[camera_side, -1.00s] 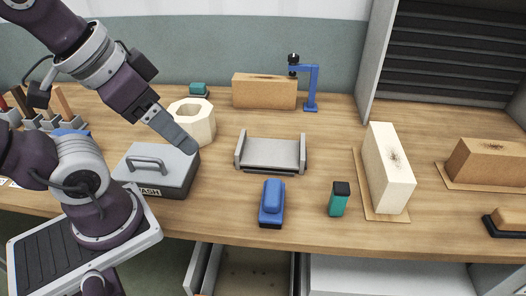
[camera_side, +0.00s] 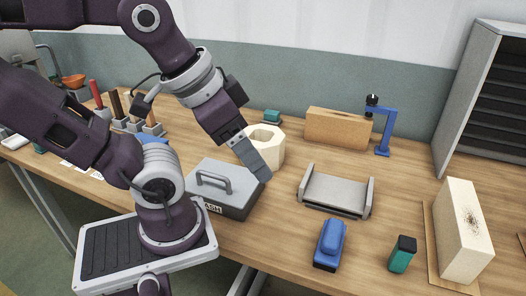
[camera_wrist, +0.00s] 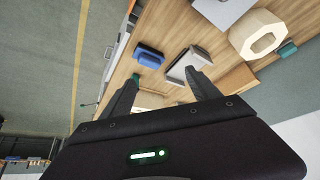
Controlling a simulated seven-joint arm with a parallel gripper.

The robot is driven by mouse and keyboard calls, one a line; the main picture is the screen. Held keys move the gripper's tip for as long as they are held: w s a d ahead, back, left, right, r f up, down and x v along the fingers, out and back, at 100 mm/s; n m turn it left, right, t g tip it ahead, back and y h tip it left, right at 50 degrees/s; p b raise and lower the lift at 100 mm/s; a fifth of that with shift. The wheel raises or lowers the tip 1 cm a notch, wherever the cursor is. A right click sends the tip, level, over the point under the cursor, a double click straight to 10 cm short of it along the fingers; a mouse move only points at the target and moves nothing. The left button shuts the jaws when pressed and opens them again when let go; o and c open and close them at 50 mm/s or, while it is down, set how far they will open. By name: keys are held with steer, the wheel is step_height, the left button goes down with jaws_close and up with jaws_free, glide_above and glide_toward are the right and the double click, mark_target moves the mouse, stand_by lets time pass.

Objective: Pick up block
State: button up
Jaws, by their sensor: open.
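Several pieces could be the block. A tall cream block (camera_side: 462,232) with a dark speckled patch stands on a thin board at the right. A brown block (camera_side: 338,129) lies at the back by the wall. A cream hexagonal block (camera_side: 262,146) with a hole is partly hidden behind my gripper (camera_side: 260,168); it also shows in the wrist view (camera_wrist: 257,33). My gripper is above the bench, in front of the hexagonal block and near the grey box. In the wrist view its two fingers (camera_wrist: 163,90) are apart, and nothing is held.
A grey lidded box (camera_side: 226,190) with a handle stands below my gripper. A grey tray (camera_side: 336,192), a blue object (camera_side: 330,245), a small green object (camera_side: 402,254) and a blue stand (camera_side: 384,135) are on the bench. A slatted grey cabinet (camera_side: 495,90) is at the right.

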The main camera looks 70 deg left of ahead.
stand_by(0.4)
steer(key=c, duration=0.3)
